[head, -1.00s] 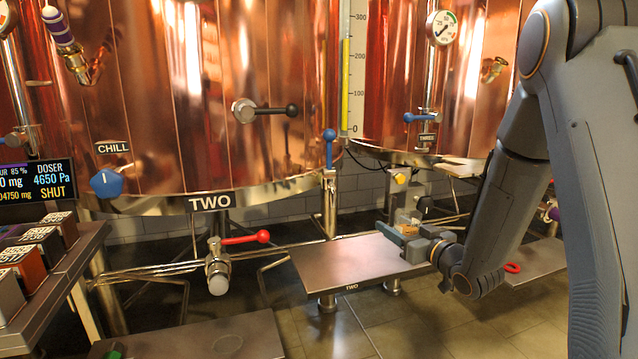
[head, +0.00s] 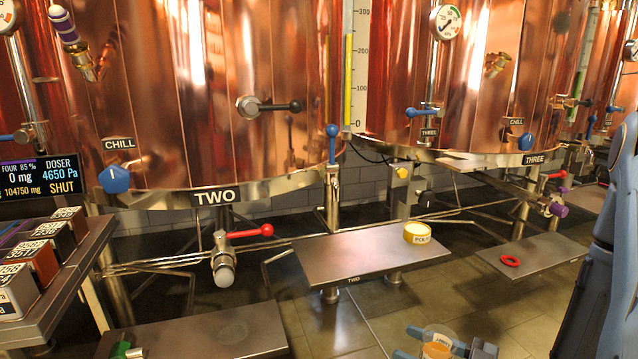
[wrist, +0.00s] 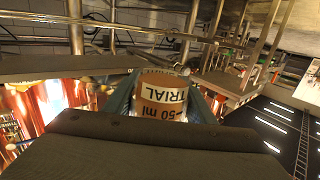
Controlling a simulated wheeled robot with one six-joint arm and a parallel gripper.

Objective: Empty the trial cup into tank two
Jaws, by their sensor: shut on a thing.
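The trial cup (head: 438,345) is a small clear cup with amber contents at the bottom edge of the head view. My gripper (head: 446,338) is shut on it, above the floor and in front of the shelf marked TWO. In the wrist view the cup (wrist: 160,98) sits between the jaws, with TRIAL and 50 ml on its side. Tank two (head: 240,60) is the large copper vessel at left centre with a TWO plate (head: 214,197). It carries a black-handled fitting (head: 268,106) on its wall and a red-handled valve (head: 235,250) below.
A yellow tub marked POLY (head: 417,233) stands on the right of shelf TWO (head: 345,262). A red ring (head: 510,261) lies on the shelf to the right. Labelled blocks (head: 40,255) line the left bench. A low dark platform (head: 200,335) is at front left.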

